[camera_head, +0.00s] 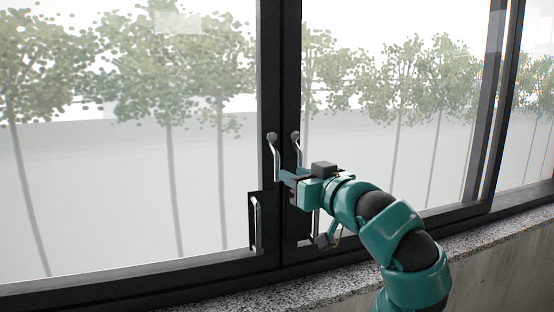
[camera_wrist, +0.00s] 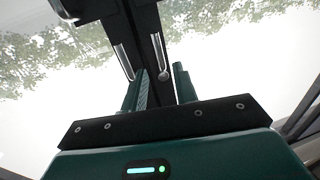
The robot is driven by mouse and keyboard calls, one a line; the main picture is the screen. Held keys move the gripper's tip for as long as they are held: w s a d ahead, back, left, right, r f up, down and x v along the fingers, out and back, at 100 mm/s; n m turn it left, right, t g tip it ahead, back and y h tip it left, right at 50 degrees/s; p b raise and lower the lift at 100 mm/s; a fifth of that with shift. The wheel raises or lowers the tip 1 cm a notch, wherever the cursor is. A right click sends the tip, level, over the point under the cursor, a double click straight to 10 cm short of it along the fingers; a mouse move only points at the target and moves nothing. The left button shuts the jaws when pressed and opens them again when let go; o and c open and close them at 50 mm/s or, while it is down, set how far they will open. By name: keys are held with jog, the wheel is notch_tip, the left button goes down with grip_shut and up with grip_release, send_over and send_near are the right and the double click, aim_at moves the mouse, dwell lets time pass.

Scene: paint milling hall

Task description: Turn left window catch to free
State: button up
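The left window catch (camera_head: 275,157) is a slim metal lever hanging down from a round pivot on the dark frame, close to vertical. The right catch (camera_head: 297,150) hangs the same way beside it. My gripper (camera_head: 283,176) is at the lower end of the left catch and hides part of the frame behind. In the wrist view my gripper (camera_wrist: 161,88) has its two green fingers apart. A metal lever with a round knob (camera_wrist: 164,76) shows in the gap between them, seemingly beyond the tips. I cannot tell whether a finger touches the catch.
A pull handle (camera_head: 257,223) stands on a dark plate at lower left, and another (camera_head: 316,223) is partly behind my arm. A speckled stone sill (camera_head: 235,297) runs under the window. The glass to the left is clear of obstacles.

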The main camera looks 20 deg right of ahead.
aim_at(277, 166)
jog(key=p+x, duration=0.4)
jog(key=x, duration=0.4)
grip_shut()
